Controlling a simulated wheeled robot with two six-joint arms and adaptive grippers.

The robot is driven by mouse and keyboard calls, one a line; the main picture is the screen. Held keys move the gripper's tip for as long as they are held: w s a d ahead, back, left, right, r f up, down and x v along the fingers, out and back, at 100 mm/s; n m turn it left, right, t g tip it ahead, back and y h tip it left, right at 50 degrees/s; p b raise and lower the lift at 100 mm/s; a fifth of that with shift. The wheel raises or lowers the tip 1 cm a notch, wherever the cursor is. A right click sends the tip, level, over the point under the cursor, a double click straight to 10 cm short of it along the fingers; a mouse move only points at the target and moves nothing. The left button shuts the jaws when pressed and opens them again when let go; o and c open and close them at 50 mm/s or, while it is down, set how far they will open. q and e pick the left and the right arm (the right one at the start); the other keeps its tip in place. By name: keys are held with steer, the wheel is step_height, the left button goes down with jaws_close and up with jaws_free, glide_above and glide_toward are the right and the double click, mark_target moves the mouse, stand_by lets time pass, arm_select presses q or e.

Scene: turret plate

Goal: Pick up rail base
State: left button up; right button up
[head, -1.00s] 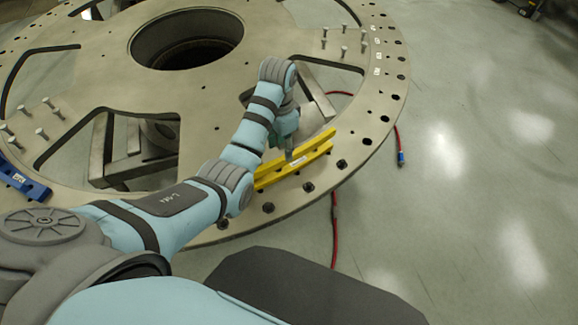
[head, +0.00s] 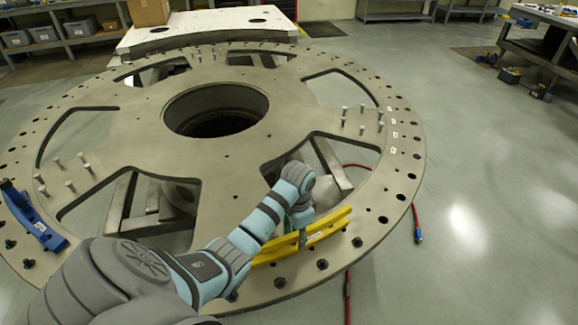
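A yellow rail piece (head: 330,226) with two long parallel bars, which I take for the rail base, lies on the near right rim of the round turret plate (head: 225,165). My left gripper (head: 302,238) reaches down to the middle of this piece, its fingertips at the bars. The fingers are small and partly hidden by the bars and my wrist, so I cannot tell whether they are closed on it. The piece appears to rest on the plate. A blue rail piece (head: 38,222) lies on the plate's left rim. My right gripper is not in view.
Upright bolts (head: 362,119) stand in groups on the plate, and its large cut-outs open to a frame below. A red hose (head: 347,290) runs on the floor at the right. Benches and shelves stand far back; the right floor is mostly clear.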

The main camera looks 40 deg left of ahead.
arm_select(q)
jaws_close()
steer(key=shift+w+r, duration=0.15)
steer(key=shift+r, duration=0.05)
stand_by(0.3)
